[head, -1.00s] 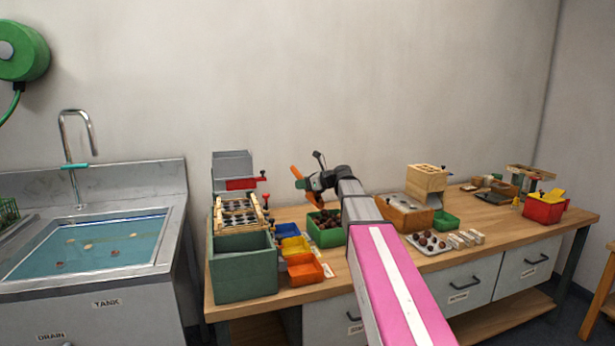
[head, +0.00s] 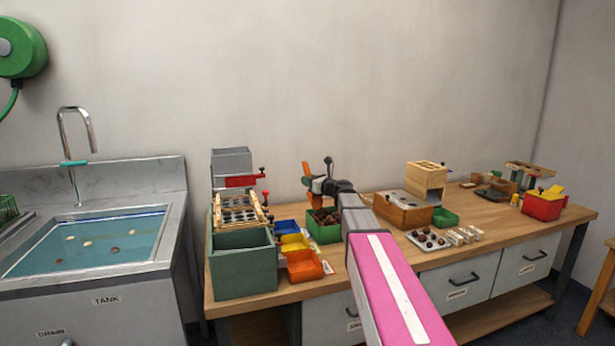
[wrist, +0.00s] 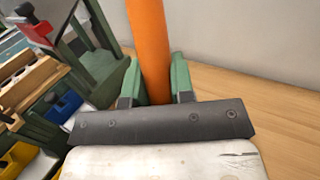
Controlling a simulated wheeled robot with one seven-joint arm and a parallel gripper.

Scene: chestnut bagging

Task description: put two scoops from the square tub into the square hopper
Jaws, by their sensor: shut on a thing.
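My gripper (head: 314,185) is shut on an orange handle (wrist: 147,35), upright between its green fingers in the wrist view. The handle (head: 307,169) also shows in the head view. I take it for the scoop's; its bowl and load cannot be made out. The gripper is above the back left of a green square tub (head: 323,236) holding dark brown chestnuts (head: 326,217). A grey box-shaped hopper (head: 231,161), which I take for the square hopper, tops the rig left of the tub. Its inside is hidden.
Below the hopper are a slotted wooden frame (head: 238,212) and a large green bin (head: 243,270). Blue, yellow (head: 294,243) and orange (head: 304,267) trays stand between bin and tub. A wooden box unit (head: 427,182) and a chestnut tray (head: 428,241) lie right.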

